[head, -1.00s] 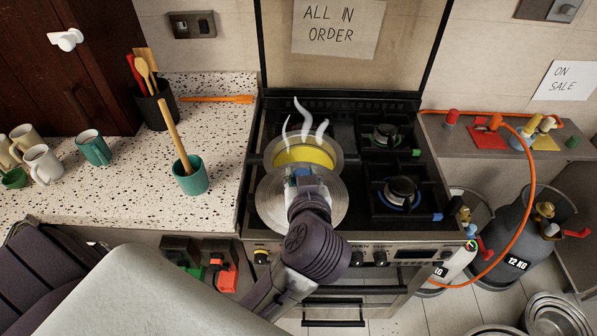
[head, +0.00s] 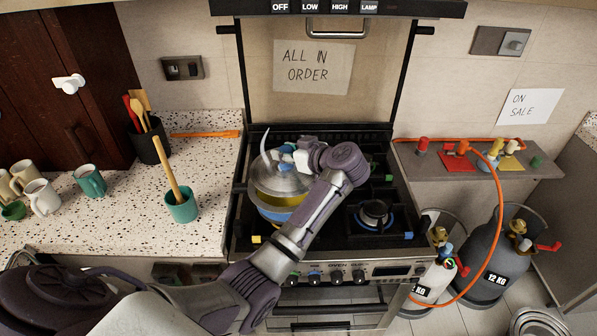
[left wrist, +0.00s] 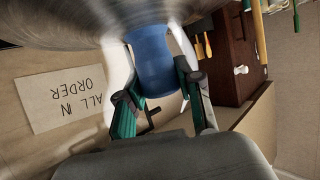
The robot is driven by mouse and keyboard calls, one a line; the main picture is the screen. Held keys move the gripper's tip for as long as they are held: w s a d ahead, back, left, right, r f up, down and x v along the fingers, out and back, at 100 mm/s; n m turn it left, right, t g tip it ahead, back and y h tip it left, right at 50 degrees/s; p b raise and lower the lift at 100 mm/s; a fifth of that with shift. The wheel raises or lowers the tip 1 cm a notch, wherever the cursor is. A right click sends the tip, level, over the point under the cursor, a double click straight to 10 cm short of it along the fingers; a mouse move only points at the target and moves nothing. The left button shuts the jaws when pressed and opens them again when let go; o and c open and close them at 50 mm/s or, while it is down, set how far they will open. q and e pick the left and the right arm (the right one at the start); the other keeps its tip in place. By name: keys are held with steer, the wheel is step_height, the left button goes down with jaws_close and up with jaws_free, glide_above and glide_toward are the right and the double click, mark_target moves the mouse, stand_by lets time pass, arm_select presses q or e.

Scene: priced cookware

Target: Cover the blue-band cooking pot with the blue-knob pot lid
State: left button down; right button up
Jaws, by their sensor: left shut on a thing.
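The pot lid (head: 277,178) is a silver disc with a blue knob (left wrist: 152,58), seen close in the left wrist view. My left gripper (head: 291,155) is shut on the knob, one finger on each side, and holds the lid over the pot. The blue-band cooking pot (head: 277,214) stands on the left side of the stove. Its yellow contents show in a strip under the lid's front edge, so the lid is apart from the rim there. The rear rim is hidden by the lid and gripper. My right gripper is not in view.
The stove (head: 384,243) has a lit burner (head: 373,214) to the right of the pot. White steam rises at the lid's left. A green cup (head: 181,208) with a wooden tool stands on the left counter. Gas cylinders (head: 482,262) and an orange hose are at right.

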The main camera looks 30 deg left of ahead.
arm_select(q)
steer(key=shift+w+a+r+n+g, duration=0.2)
steer(key=shift+a+g, duration=0.05)
steer(key=shift+a, duration=0.15)
steer(key=shift+w+a+r+n+g, duration=0.2)
steer(key=shift+a+g, duration=0.05)
steer(key=shift+a, duration=0.15)
steer(key=shift+r+p, duration=0.1)
steer(key=shift+p, duration=0.65)
steer(key=shift+f+b, duration=0.35)
steer(key=shift+f, duration=0.2)
steer(key=shift+f+b, duration=0.65)
steer(key=shift+f, duration=1.25)
